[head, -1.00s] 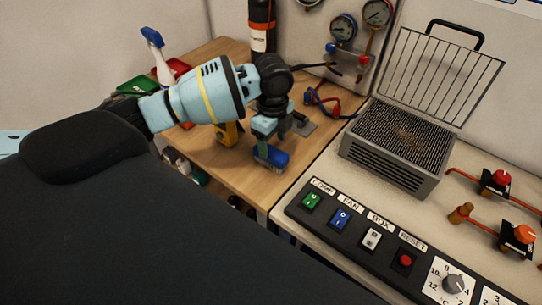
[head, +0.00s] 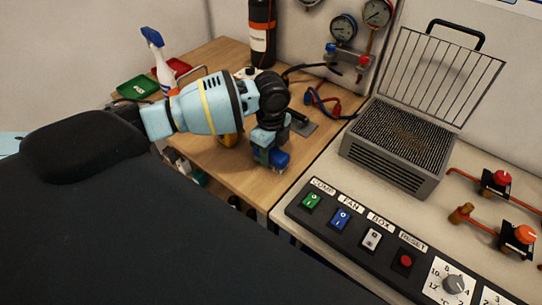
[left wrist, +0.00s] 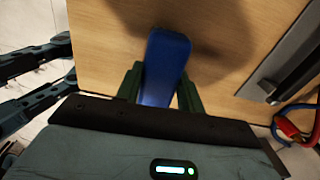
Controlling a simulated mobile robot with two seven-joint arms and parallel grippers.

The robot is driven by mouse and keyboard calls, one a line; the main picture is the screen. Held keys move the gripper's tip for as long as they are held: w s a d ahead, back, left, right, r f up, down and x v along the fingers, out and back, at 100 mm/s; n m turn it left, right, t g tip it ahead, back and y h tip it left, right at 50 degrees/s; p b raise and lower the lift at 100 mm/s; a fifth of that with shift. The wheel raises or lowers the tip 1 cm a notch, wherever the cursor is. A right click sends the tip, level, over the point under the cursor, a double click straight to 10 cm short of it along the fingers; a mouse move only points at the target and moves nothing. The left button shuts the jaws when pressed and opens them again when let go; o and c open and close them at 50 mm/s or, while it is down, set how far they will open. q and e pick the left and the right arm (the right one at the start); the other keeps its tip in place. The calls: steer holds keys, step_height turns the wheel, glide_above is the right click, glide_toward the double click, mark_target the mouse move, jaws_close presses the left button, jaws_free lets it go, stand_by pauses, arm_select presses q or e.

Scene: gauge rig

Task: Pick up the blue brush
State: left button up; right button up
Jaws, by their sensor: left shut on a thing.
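The blue brush (head: 281,160) is at the front edge of the wooden bench in the head view. In the left wrist view the blue brush (left wrist: 164,66) stands between the two dark green fingers. My left gripper (head: 268,155) is shut on it; the gripper (left wrist: 160,88) also shows in the wrist view. The brush's lower side is partly hidden by the fingers. I cannot tell whether it is clear of the bench. My right gripper is not in view.
On the wooden bench (head: 225,178) are a spray bottle (head: 158,62), a green tray (head: 138,87), a red tray (head: 172,70) and a red-and-blue cable (head: 322,102). A grille box (head: 398,145) and a switch panel (head: 345,225) stand to the right.

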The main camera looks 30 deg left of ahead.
mark_target(271, 150)
arm_select(q)
steer(key=shift+r, duration=0.1)
